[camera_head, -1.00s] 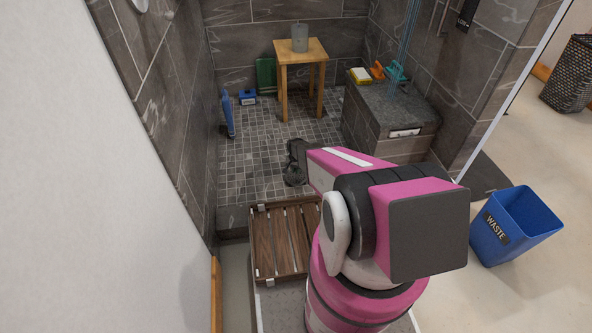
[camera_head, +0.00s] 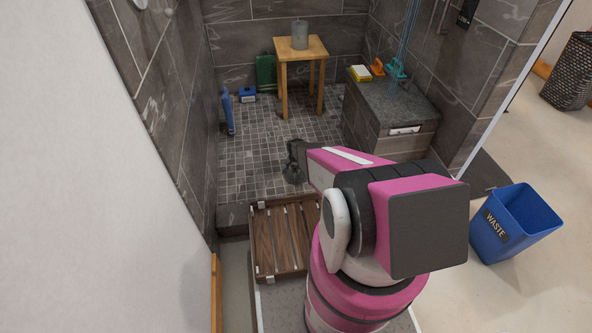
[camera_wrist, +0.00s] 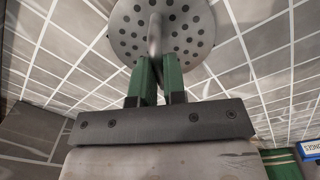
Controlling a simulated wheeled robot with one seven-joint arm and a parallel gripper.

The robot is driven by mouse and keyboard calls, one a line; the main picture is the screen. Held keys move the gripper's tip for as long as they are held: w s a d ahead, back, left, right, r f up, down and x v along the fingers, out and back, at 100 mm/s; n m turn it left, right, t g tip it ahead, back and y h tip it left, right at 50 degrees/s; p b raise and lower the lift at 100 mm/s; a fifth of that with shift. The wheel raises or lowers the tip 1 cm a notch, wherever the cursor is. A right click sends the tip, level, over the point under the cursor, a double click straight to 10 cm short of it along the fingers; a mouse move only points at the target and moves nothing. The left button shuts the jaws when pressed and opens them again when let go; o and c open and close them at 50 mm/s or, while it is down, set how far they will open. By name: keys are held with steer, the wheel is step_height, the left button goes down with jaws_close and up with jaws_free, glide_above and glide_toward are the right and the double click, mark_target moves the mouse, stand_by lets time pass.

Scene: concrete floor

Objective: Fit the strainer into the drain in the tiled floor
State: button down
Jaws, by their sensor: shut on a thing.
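The strainer (camera_wrist: 190,22) is a round grey metal disc with many holes and an upright handle. It fills the top middle of the wrist view, partly cut off by the frame's edge. My gripper (camera_wrist: 159,72) is shut on its handle with two green fingers. In the head view my gripper (camera_head: 294,165) is low over the small-tiled shower floor (camera_head: 252,154), and the strainer cannot be made out there. The drain is not visible in either view. Whether the strainer touches the floor cannot be told.
A slatted wooden mat (camera_head: 279,240) lies at the front. A wooden stool (camera_head: 302,49) with a grey canister (camera_head: 299,35) stands behind. A blue bottle (camera_head: 227,112) and a blue box (camera_head: 247,95) are at the left wall. A stone-topped bench (camera_head: 392,110) stands right.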

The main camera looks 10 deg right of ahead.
steer(key=c, duration=1.1)
jaws_free()
step_height(320, 180, up, 11)
steer(key=shift+a, duration=0.15)
steer(key=shift+w+f, duration=0.1)
steer(key=s+r+n, duration=0.3)
steer(key=s+r, duration=0.9)
steer(key=r, duration=0.4)
steer(key=s+r+n, duration=0.3)
steer(key=s+r, duration=0.9)
steer(key=r, duration=0.4)
steer(key=shift+s+d+r, duration=0.2)
steer(key=shift+s+r, duration=0.05)
steer(key=shift+r, duration=0.05)
